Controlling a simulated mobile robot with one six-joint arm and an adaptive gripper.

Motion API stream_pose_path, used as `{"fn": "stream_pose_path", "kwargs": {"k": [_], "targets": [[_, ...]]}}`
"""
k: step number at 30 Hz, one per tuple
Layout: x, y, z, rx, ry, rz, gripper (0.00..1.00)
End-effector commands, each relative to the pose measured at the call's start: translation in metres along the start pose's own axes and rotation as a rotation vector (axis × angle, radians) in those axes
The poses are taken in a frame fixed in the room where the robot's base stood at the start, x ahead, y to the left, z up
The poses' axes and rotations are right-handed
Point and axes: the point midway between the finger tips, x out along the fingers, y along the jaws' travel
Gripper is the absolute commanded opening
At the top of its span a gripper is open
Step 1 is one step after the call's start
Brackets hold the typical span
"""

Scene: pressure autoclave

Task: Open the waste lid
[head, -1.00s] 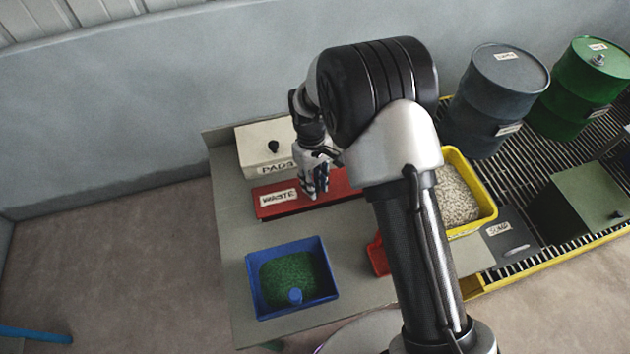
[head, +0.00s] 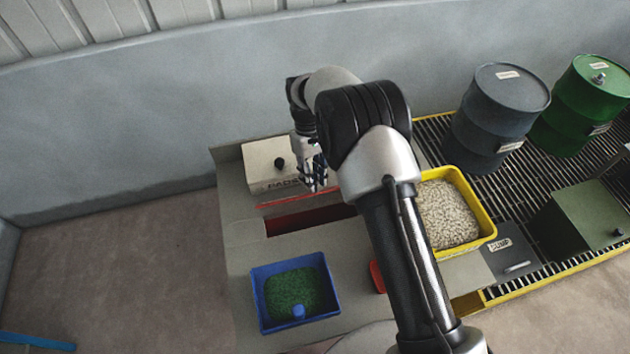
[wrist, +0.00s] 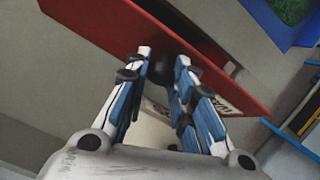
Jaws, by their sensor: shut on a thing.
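The red waste lid (head: 285,201) stands tilted up at its bin on the bench, seen nearly edge-on in the head view. A dark red opening (head: 305,220) shows in front of it. In the wrist view the lid (wrist: 110,28) crosses the upper picture, with part of its white label (wrist: 222,104) behind the fingers. My gripper (head: 317,184) is at the lid, and in the wrist view its fingers (wrist: 168,75) are shut on the lid's dark handle, which they largely hide.
The white PADS box (head: 268,158) with a black knob stands right behind the lid. A blue tray of green granules (head: 258,299) stands in front. A yellow tray of pale pellets (head: 487,222) is at right, beyond my arm. Grey (head: 500,110) and green (head: 590,105) drums stand farther right.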

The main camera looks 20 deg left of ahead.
Motion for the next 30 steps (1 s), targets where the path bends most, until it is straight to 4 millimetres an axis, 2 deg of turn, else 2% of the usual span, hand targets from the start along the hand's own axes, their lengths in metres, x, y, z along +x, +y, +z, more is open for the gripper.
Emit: {"fn": "stream_pose_path", "kwargs": {"k": [1,3,18,19,28,30], "targets": [[0.0023,0.0038,-0.0077,0.001,0.021,0.009,0.0],[0.0019,0.0044,-0.0091,0.001,0.022,0.009,0.0],[0.0031,0.0051,-0.0097,0.001,0.018,0.008,0.0],[0.0032,0.0051,-0.0097,0.001,0.018,0.008,0.23],[0.0018,0.0047,-0.0084,0.001,0.015,0.007,0.43],[0.0013,0.0044,-0.0083,0.001,0.015,0.007,0.44]]}}
